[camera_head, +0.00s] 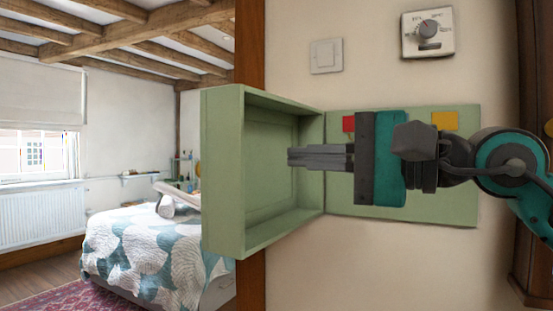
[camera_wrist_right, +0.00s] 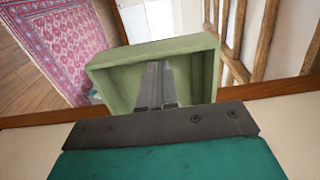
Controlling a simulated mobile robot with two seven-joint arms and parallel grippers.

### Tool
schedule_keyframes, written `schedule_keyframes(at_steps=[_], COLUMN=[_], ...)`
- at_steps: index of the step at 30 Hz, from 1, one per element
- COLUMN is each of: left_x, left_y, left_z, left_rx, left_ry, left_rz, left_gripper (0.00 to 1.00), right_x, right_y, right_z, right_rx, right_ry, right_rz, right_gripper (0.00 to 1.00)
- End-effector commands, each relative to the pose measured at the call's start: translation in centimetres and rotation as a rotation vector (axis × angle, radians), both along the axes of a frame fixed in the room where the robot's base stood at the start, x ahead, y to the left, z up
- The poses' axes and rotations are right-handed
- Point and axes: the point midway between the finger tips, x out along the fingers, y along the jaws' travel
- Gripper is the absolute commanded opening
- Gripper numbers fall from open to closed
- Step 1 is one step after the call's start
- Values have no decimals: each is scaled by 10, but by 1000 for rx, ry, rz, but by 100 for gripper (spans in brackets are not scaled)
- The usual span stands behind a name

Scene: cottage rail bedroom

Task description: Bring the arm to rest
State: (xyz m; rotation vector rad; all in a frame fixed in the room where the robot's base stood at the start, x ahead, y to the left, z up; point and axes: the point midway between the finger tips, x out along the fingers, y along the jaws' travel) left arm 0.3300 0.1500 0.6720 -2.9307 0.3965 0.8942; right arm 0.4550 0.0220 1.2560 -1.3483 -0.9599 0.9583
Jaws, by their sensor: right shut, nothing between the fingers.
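My right gripper (camera_head: 290,158) comes in from the right in the head view. Its fingers are shut with nothing between them and point left, in front of the inside of an open green box door (camera_head: 222,170). In the right wrist view the shut fingers (camera_wrist_right: 158,68) point toward the hollow inside of the same green door (camera_wrist_right: 112,80). I cannot tell whether the fingertips touch it. My right arm (camera_head: 505,165) covers part of the green back panel (camera_head: 450,205). My left gripper is not in view.
A light switch (camera_head: 326,56) and a dial thermostat (camera_head: 428,32) are on the wall above. A bed (camera_head: 160,250) stands in the room at left. A patterned rug (camera_wrist_right: 60,45) lies on the floor.

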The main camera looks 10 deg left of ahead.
Motion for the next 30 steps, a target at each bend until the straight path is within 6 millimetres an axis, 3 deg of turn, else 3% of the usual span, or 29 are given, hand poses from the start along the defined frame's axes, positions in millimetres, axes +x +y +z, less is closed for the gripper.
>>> schedule_keyframes(at_steps=[7,11,20,30], left_x=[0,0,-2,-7], left_y=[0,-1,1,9], left_z=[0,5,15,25], left_rx=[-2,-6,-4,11], left_ry=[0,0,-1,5], left_rz=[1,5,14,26], left_gripper=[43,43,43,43], right_x=[-3,-3,3,31], right_y=[-8,-5,-8,-42], right_z=[-1,-9,-41,-93], right_rx=[7,73,463,994], right_ry=[14,127,756,1506], right_rz=[5,48,242,414], right_gripper=[0,0,0,0])
